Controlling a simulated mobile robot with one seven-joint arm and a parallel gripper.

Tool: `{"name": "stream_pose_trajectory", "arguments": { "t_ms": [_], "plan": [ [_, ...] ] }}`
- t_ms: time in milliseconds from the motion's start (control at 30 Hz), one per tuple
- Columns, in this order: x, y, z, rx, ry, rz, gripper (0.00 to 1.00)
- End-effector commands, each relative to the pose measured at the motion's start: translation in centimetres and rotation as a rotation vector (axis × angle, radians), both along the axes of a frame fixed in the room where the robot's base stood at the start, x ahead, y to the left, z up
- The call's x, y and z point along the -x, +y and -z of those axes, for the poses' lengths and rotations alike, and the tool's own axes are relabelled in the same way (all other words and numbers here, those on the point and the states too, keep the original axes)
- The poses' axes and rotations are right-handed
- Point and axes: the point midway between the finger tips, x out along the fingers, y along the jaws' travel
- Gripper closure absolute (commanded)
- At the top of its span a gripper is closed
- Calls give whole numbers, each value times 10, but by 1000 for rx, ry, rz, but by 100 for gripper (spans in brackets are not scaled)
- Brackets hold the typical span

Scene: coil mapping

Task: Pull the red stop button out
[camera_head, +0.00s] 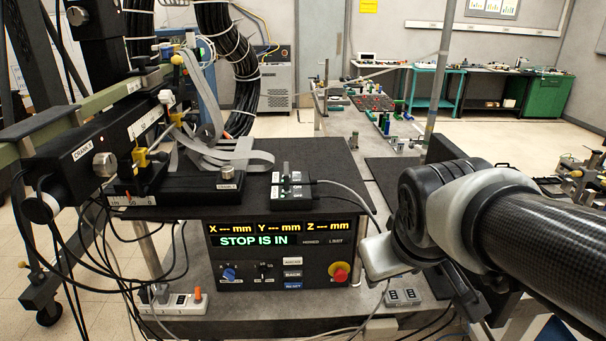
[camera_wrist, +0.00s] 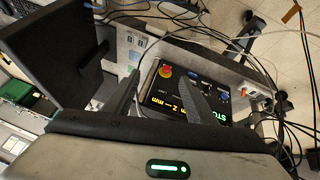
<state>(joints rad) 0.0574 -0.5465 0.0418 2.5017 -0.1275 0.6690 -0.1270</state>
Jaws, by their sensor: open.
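The red stop button (camera_head: 340,272) sits on a yellow base at the lower right of the black control box (camera_head: 215,268). The box's display (camera_head: 253,241) reads "STOP IS IN", with dashes for X, Y and Z. In the wrist view the red button (camera_wrist: 166,71) shows between the two dark fingers of my gripper (camera_wrist: 157,73), which are apart and empty. The fingers look nearer the camera than the button; I cannot tell the exact gap. In the head view my arm comes in from the right, its end just right of the button, and the fingers are not clearly visible.
A blue knob (camera_head: 229,274), a toggle and several push buttons share the panel. A small switch box (camera_head: 291,186) stands on the black top above. A grey socket plate (camera_head: 403,297) lies right of the box. Cables hang at left and run along the bench.

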Motion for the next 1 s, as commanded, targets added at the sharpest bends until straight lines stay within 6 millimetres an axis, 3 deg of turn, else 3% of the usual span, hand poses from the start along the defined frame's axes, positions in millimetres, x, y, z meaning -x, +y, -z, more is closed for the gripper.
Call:
{"name": "stream_pose_trajectory", "arguments": {
  "t_ms": [33,267,400,500,700,800,1000],
  "plan": [
    [-11,-5,23,35,7,-32,50],
    [-77,-17,96,153,-29,-234,50],
    [-115,-12,162,176,-90,-395,50],
    [-133,-2,209,163,-153,-500,50],
    [-147,30,286,83,-344,-635,50],
    [-146,47,311,30,-469,-645,50],
    [-137,64,331,-49,-750,-524,50]
  ]
}}
